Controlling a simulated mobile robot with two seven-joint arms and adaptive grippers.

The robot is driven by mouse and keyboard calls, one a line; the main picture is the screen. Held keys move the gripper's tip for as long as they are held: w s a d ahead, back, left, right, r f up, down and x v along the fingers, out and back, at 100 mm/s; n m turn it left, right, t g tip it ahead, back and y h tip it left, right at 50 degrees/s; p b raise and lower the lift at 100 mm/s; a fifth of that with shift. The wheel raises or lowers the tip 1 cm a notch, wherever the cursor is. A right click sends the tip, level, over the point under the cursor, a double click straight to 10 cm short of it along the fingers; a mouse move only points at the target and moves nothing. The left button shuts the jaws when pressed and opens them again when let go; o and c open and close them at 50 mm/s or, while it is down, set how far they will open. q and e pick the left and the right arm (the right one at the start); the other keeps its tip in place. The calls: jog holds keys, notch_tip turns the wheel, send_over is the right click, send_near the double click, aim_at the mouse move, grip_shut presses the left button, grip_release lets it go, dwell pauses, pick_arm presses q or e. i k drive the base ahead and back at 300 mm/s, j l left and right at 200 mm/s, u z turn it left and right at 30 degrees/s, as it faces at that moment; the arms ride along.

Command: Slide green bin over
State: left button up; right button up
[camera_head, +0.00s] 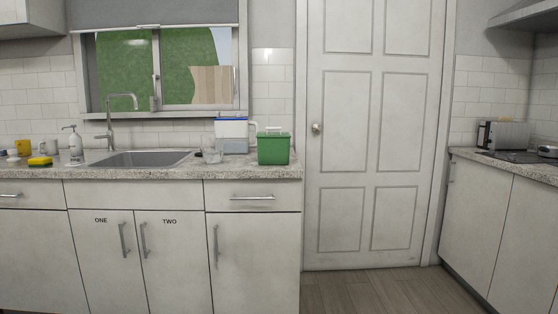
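The green bin (273,151) stands upright on the right end of the stone-patterned counter (245,172), close to the counter's right edge. It is box-shaped, with a lighter green lid and a small handle on top. Neither of my grippers shows in the head view, so nothing of mine touches the bin.
A white and blue container (231,129) stands behind and left of the bin. A clear glass (211,151) is beside the sink (145,159). A soap bottle (75,147) and yellow sponge (40,161) are farther left. A closed door (370,130) is at right.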

aim_at(271, 151)
jog(key=i, duration=0.5)
jog(key=i+l+u, duration=0.3)
jog(key=i+l, duration=0.15)
jog(key=i, duration=0.05)
